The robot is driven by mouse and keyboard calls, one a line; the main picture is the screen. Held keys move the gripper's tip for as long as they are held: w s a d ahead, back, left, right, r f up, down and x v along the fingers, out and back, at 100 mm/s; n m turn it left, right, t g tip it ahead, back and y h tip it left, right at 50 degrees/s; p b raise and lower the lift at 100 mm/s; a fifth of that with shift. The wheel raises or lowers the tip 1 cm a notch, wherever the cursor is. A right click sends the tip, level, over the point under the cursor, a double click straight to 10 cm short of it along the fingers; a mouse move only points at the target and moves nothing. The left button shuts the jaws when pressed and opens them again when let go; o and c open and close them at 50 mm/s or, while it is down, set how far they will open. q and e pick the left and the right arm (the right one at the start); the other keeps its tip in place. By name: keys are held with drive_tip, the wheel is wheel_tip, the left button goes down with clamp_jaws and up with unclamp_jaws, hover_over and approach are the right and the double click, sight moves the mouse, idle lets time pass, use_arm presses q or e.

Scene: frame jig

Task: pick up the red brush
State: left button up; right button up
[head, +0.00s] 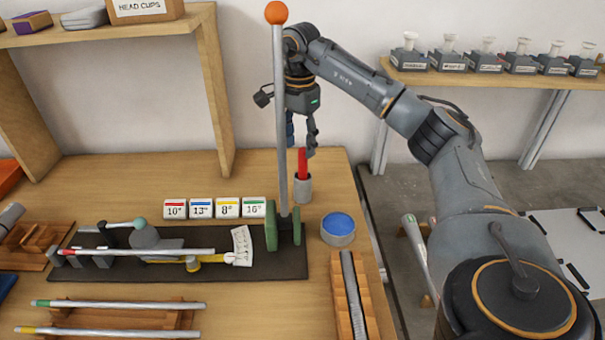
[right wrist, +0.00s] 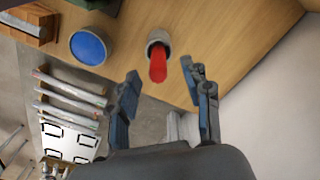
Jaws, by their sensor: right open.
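The red brush (head: 303,163) stands upright in a small grey cup (head: 303,188) near the back right of the wooden bench. In the right wrist view the red brush (right wrist: 158,67) shows end-on in its cup (right wrist: 157,38), ahead of the gap between my fingers. My right gripper (head: 300,145) points down, just above and behind the brush top. In the right wrist view my right gripper (right wrist: 160,85) has its fingers apart with nothing between them. I cannot tell the exact gap to the brush. My left gripper is not in view.
A tall metal post (head: 281,120) with an orange ball stands left of the brush. A blue-topped round tin (head: 338,229) sits in front of it. Labelled blocks (head: 228,208) line up to the left. The bench's right edge is close by.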

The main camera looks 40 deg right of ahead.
sight(302, 160)
drive_tip(key=shift+s+f, duration=0.15)
drive_tip(key=shift+f, duration=0.45)
drive_tip(key=f, duration=0.3)
drive_tip(key=f+p, duration=0.1)
drive_tip(key=shift+d+f, duration=0.15)
drive_tip(key=shift+d, duration=0.1)
clamp_jaws()
